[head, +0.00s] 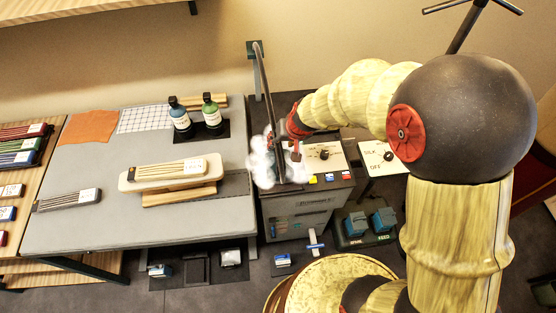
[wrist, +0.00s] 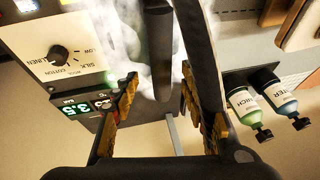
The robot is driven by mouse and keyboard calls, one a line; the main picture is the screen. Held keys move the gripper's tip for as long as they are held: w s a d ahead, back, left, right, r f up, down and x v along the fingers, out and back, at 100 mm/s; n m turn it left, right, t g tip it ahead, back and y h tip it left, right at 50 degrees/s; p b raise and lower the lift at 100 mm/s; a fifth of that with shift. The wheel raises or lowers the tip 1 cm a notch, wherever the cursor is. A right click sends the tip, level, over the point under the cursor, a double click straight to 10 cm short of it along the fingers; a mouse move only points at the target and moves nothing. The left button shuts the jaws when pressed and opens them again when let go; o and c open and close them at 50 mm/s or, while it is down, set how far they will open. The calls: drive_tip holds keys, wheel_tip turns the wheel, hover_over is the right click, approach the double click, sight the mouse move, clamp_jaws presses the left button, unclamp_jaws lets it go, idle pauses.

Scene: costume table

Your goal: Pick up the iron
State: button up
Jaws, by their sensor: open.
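A dark bar that appears to be the iron's handle (wrist: 158,45) stands between my fingers in the wrist view, wrapped in white steam. In the head view the iron is mostly hidden by steam and my wrist, on top of the grey control station (head: 300,207). My gripper (wrist: 160,88) is open, with one finger on each side of the bar; I cannot tell whether either touches it. In the head view my gripper (head: 285,155) is at the steam, partly hidden.
A dark hose (head: 264,85) rises from the station beside my gripper to a wall bracket (head: 254,49). The station's dial panel (wrist: 62,58) is close by. Left is a grey ironing table (head: 100,225) with a sleeve board (head: 140,178) and two bottles (head: 180,118) (head: 211,112).

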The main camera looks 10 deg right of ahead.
sight(279, 145)
drive_tip(key=shift+a+f, duration=0.1)
drive_tip(key=shift+f, duration=0.35)
drive_tip(key=b+x, duration=0.1)
drive_tip(key=x, duration=0.3)
drive_tip(key=shift+s+a, duration=0.1)
drive_tip(key=shift+c, duration=0.4)
clamp_jaws()
drive_tip(key=shift+r, duration=0.15)
idle(0.4)
